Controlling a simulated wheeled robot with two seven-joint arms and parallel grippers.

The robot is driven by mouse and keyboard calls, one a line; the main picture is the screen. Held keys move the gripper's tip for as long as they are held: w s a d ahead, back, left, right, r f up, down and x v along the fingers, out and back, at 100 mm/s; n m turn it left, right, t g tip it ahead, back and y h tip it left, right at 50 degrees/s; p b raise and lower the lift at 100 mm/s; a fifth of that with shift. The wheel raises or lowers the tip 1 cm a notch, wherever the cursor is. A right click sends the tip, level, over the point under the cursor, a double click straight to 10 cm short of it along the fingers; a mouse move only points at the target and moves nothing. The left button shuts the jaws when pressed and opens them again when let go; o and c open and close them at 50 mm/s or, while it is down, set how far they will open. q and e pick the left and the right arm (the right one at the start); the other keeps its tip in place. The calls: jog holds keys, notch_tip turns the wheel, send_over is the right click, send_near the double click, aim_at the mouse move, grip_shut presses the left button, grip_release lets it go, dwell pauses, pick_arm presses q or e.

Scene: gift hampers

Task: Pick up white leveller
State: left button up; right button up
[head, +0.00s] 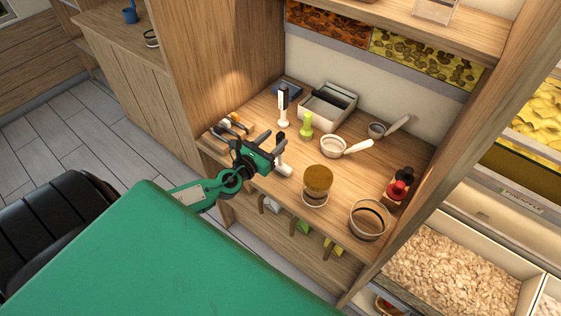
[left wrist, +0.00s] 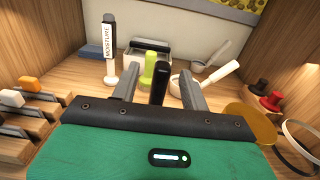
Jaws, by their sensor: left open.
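The white leveller (head: 284,170) has a white base and a dark upright handle, and stands on the wooden shelf by my left gripper (head: 270,147). In the left wrist view a black handle (left wrist: 160,85), which looks like the leveller's, shows between the fingers of my left gripper (left wrist: 160,76). The fingers are apart, one on each side of it. The white base is hidden there behind the gripper body. I cannot tell whether the fingers touch the handle. My right gripper is in neither view.
Behind stand a white moisture meter (head: 283,107), a green-handled tool (head: 306,126) and a grey bin (head: 327,108). White scoops (head: 335,147) lie to the right. A jar with an amber lid (head: 317,182) is near the front, beside a glass bowl (head: 369,221). Wooden-block tools (left wrist: 28,98) are left.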

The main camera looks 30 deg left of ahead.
aim_at(284, 132)
pick_arm(q)
jog(key=shift+w+d+r+p, duration=0.1)
jog(key=shift+w+p, duration=0.2)
jog(key=shift+w, duration=0.15)
jog(key=w+p, duration=0.1)
jog(key=w, duration=0.2)
jog(key=shift+w+d, duration=0.1)
jog(key=shift+d, duration=0.1)
jog(key=shift+w+f, duration=0.25)
jog(key=shift+w, duration=0.3)
grip_shut()
